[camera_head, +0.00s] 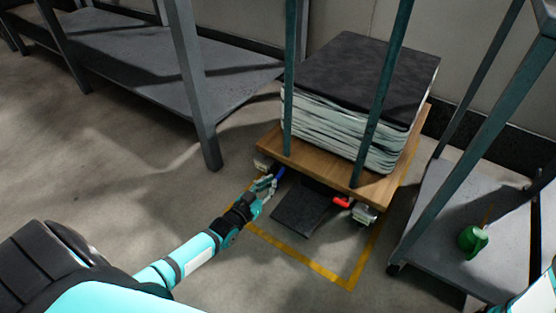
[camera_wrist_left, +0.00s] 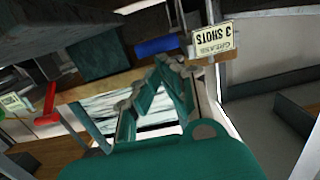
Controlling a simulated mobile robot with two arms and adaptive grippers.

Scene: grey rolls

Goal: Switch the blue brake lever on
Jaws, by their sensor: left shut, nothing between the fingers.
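The blue brake lever (camera_head: 281,173) sticks out under the left front corner of a wooden cart (camera_head: 330,178). In the left wrist view the blue lever (camera_wrist_left: 157,46) lies just beyond my fingertips, beside a paper sign (camera_wrist_left: 213,38). My left gripper (camera_head: 270,181) reaches in from the lower left, and its fingertips are very close to the lever. I cannot tell whether they touch it. The left gripper (camera_wrist_left: 167,62) is shut and empty. A red lever (camera_head: 343,202) sits at the cart's right front corner. My right gripper is out of view.
A stack of grey sheets (camera_head: 345,125) with a dark top loads the cart, behind teal posts (camera_head: 371,125). A grey shelf (camera_head: 175,65) stands at the left. Another shelf (camera_head: 435,225) at the right holds a green container (camera_head: 473,240). Yellow floor tape (camera_head: 310,264) marks the open floor in front.

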